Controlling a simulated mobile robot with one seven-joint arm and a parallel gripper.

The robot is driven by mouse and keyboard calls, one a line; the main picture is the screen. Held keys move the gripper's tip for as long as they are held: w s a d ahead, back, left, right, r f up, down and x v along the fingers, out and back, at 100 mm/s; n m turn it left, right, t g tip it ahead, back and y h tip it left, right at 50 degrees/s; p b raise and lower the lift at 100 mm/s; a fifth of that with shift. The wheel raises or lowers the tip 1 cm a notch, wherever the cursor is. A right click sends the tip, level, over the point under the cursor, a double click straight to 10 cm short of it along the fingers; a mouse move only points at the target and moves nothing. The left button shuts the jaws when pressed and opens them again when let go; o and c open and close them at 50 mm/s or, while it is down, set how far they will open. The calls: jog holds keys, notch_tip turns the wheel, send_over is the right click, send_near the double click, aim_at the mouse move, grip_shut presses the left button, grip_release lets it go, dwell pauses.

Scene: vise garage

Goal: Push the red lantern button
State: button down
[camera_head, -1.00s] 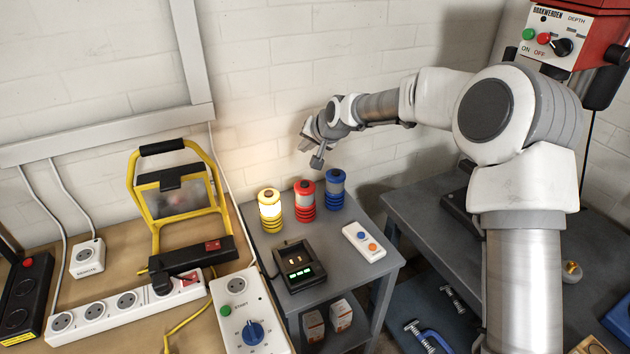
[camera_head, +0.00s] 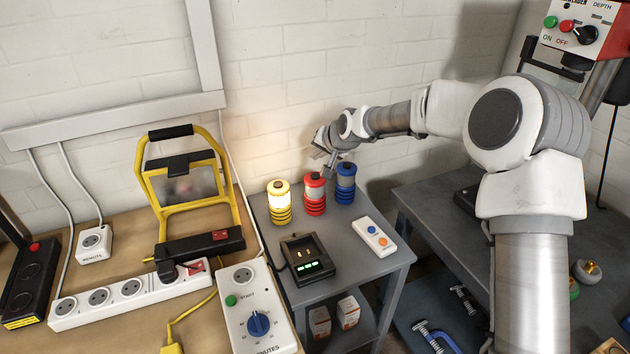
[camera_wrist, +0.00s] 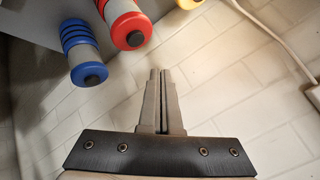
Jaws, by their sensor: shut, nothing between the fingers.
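The red lantern (camera_head: 315,197) stands between the yellow lantern (camera_head: 280,203) and the blue lantern (camera_head: 345,184) on a small grey table. It has a dark round button (camera_head: 314,176) on top. My gripper (camera_head: 329,168) is shut and empty, close above and behind the red and blue lanterns in the head view. In the wrist view its closed fingers (camera_wrist: 161,76) point at the wall. There the red lantern's button (camera_wrist: 135,38) is up and left of the fingertips, apart from them. The blue lantern (camera_wrist: 80,48) is further left. The yellow lantern glows.
A black charger (camera_head: 308,262) and a white remote (camera_head: 375,236) with blue and orange buttons lie in front of the lanterns. The white brick wall (camera_head: 290,60) is close behind. A yellow work lamp (camera_head: 190,190) and power strip (camera_head: 130,295) stand on the left bench.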

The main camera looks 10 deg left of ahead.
aim_at(316, 178)
jog(key=shift+f+b, duration=0.95)
jog(key=shift+f, duration=0.9)
dwell(0.5)
jog(key=shift+f+b, duration=0.4)
jog(key=shift+f+b, duration=0.4)
jog(key=shift+f, duration=0.1)
dwell(0.5)
jog(key=shift+r, duration=0.1)
jog(key=shift+r+p, duration=0.45)
jog(key=shift+r, duration=0.35)
jog(key=shift+r+p, duration=1.35)
jog(key=shift+r, duration=1.15)
jog(key=shift+r, duration=0.1)
